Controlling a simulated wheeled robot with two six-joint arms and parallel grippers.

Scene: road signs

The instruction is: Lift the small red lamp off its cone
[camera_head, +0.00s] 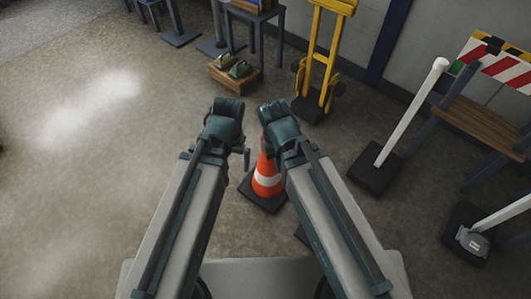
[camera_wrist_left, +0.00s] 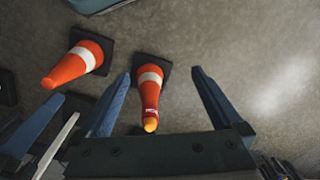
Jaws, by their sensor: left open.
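In the left wrist view, an orange cone (camera_wrist_left: 150,80) with a white band points toward the camera. A small red lamp (camera_wrist_left: 151,112) with a yellow-orange end (camera_wrist_left: 150,124) sits at its tip. My left gripper (camera_wrist_left: 160,74) is open, its two dark fingers apart on either side of this cone, not touching it. In the head view my left gripper (camera_head: 225,110) is left of my right gripper (camera_head: 278,112). An orange cone (camera_head: 267,181) stands between the arms; my right arm hides part of its top. Whether my right gripper is open does not show.
A yellow hand truck (camera_head: 325,55), a crate (camera_head: 232,75) and a white post on a dark base (camera_head: 375,173) stand around. A wooden bench (camera_head: 480,122) is at the right. Floor at the left is clear.

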